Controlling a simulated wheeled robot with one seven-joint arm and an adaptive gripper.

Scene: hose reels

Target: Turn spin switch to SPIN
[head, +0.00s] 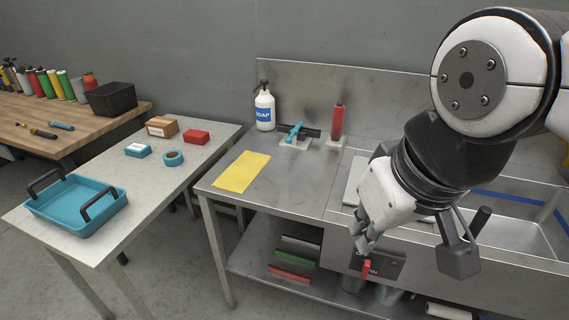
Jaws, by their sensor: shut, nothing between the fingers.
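The spin switch (366,268) is a small red lever on a dark panel (392,266) on the front of the metal sink counter. Part of a label ending in what looks like "IN" shows beside it. The lever looks roughly upright, but its exact setting cannot be read. My gripper (362,246) is shut and empty, pointing down just above the lever in the picture. Whether the fingertips touch it cannot be told. My arm hides part of the counter and sink behind.
The steel counter (225,202) bears a yellow cloth (241,172), a soap bottle (265,110), a blue-handled tool (296,131) and a red upright object (337,121). A white side table (95,246) holds a blue tray (62,214).

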